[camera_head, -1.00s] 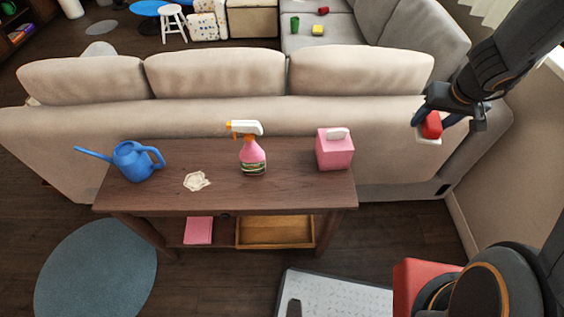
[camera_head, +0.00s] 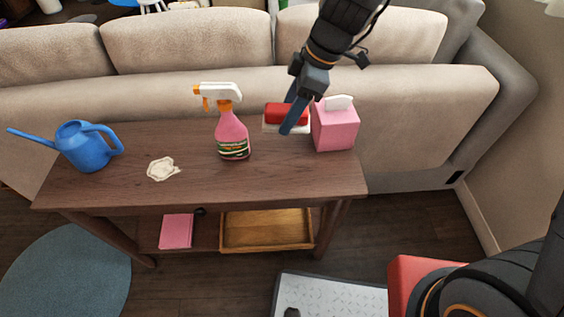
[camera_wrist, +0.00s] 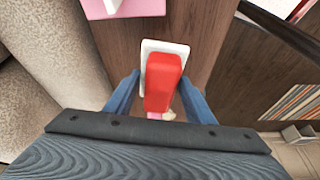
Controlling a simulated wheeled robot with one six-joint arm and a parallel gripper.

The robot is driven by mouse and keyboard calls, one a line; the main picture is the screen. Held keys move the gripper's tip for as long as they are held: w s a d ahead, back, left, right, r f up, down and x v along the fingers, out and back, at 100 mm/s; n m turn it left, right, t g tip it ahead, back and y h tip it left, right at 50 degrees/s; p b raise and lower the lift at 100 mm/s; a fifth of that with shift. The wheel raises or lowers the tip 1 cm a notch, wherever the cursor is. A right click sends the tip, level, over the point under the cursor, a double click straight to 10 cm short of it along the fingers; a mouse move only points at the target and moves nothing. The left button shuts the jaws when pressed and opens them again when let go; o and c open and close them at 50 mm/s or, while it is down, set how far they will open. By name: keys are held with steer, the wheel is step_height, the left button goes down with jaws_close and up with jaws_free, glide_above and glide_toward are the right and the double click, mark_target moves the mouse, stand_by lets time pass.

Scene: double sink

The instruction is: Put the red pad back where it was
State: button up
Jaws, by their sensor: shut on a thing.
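The red pad (camera_head: 287,114), a red block with a white layer, is between the blue fingers of my gripper (camera_head: 288,128). It is over the back right of the dark wooden table (camera_head: 200,190), between the pink spray bottle (camera_head: 232,135) and the pink tissue box (camera_head: 335,126). I cannot tell whether it touches the tabletop. In the wrist view the red pad (camera_wrist: 162,80) sits between the fingers of my gripper (camera_wrist: 160,95), its white edge showing above the wood. One finger hides part of it in the head view.
A blue watering can (camera_head: 88,146) and a crumpled cream cloth or paper (camera_head: 162,168) are on the table's left part. A pink flat item (camera_head: 177,231) and a wooden tray (camera_head: 268,246) are on the lower shelf. A beige sofa (camera_head: 190,45) stands behind.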

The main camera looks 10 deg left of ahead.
mark_target(276, 157)
steer(key=shift+s+a+f+n+b, duration=0.35)
steer(key=shift+s+a+f+n, duration=0.1)
steer(key=shift+s+a+n, duration=0.2)
step_height(276, 157, down, 10)
steer(key=shift+r, duration=0.1)
steer(key=shift+b, duration=0.45)
steer(key=o, duration=1.4)
steer(key=v, duration=1.2)
steer(key=shift+w+a+p, duration=0.1)
steer(key=shift+w+p, duration=0.1)
steer(key=shift+p, duration=0.1)
